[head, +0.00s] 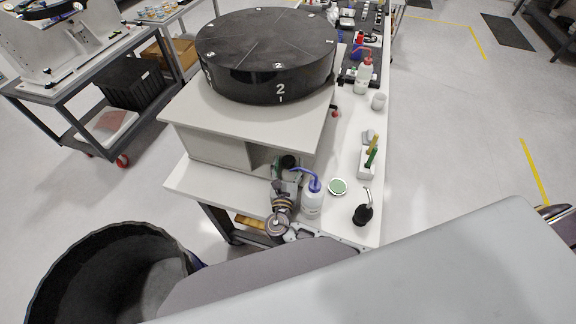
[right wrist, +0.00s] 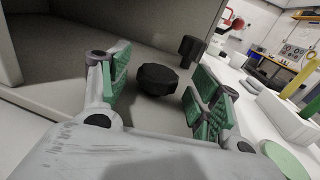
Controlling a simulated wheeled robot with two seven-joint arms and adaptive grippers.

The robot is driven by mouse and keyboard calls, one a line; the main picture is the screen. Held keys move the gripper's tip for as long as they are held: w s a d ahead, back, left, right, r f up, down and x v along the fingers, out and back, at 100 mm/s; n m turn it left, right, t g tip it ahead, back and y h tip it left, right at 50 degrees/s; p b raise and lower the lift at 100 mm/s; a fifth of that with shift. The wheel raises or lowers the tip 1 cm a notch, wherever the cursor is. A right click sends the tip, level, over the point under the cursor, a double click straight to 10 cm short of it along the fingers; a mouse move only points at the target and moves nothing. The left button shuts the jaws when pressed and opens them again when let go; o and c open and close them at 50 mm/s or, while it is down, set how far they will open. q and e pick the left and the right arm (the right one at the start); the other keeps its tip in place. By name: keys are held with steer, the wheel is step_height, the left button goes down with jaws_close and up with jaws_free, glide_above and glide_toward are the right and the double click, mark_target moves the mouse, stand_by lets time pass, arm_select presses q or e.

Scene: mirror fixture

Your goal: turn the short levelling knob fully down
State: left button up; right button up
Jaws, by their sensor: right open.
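A short, wide black knob (right wrist: 158,80) sits on the grey surface in the right wrist view, beside a grey panel. A taller black knob (right wrist: 190,50) stands behind it and to the right. My right gripper (right wrist: 160,92) is open, with one green-padded finger to each side of the short knob. I see a gap between each finger and the knob. In the head view my right gripper (head: 286,178) is at the front of the grey fixture (head: 205,140), near a black knob (head: 288,161); which knob that is I cannot tell. My left gripper is not in view.
A wash bottle with a blue top (head: 312,196) stands close to the right of my gripper. A green-topped round dish (head: 338,187), a black bottle (head: 363,212) and a white holder (head: 366,168) are further right. A big black numbered drum (head: 267,55) tops the fixture.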

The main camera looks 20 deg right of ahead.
steer(key=c, duration=1)
steer(key=shift+w+a+m+g+h, duration=0.15)
steer(key=shift+m+g+h, duration=0.25)
steer(key=shift+m+h, duration=0.3)
steer(key=shift+w+a+m+g+h+b, duration=0.15)
steer(key=shift+m+g+h+b, duration=0.4)
steer(key=shift+h, duration=0.45)
steer(key=shift+w+a+m+g+h+b, duration=0.1)
steer(key=shift+m+g+h+b, duration=0.15)
steer(key=shift+m+g+h, duration=0.6)
steer(key=shift+w+a+m+g+h+b, duration=0.1)
steer(key=shift+m+g+h+b, duration=0.15)
steer(key=shift+m+g+h, duration=0.85)
steer(key=shift+g+h, duration=0.05)
steer(key=shift+g, duration=0.05)
steer(key=o, duration=1)
